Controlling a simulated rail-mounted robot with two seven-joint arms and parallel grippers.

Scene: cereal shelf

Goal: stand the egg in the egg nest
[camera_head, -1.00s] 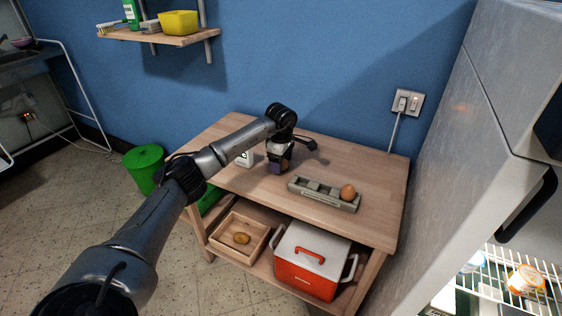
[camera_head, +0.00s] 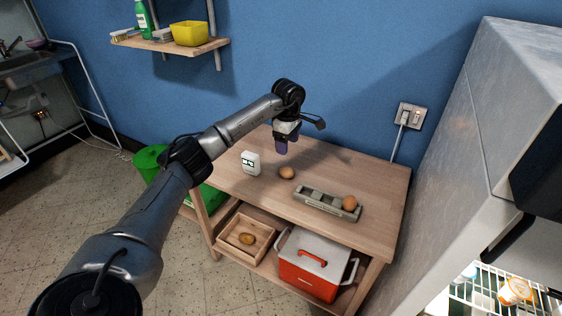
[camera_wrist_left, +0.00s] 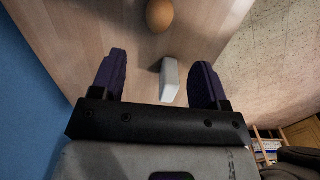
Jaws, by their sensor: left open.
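A brown egg (camera_head: 287,172) lies on the wooden table top (camera_head: 240,200), between the white timer and the egg nest. It also shows at the top of the left wrist view (camera_wrist_left: 160,15). The egg nest (camera_head: 318,200) is a grey-green tray with several hollows. Another brown egg (camera_head: 349,203) sits in its right end; its other hollows look empty. My left gripper (camera_head: 287,145) is open and empty, pointing down above the table behind the loose egg. Its two purple fingers (camera_wrist_left: 160,80) are spread in the left wrist view, with the egg beyond them. My right gripper is not in view.
A white timer (camera_head: 251,163) stands left of the egg and shows in the left wrist view (camera_wrist_left: 170,80). Below are a wooden tray (camera_head: 226,246) and a red cooler (camera_head: 308,280). A blue wall is behind; a grey fridge (camera_head: 455,170) stands right.

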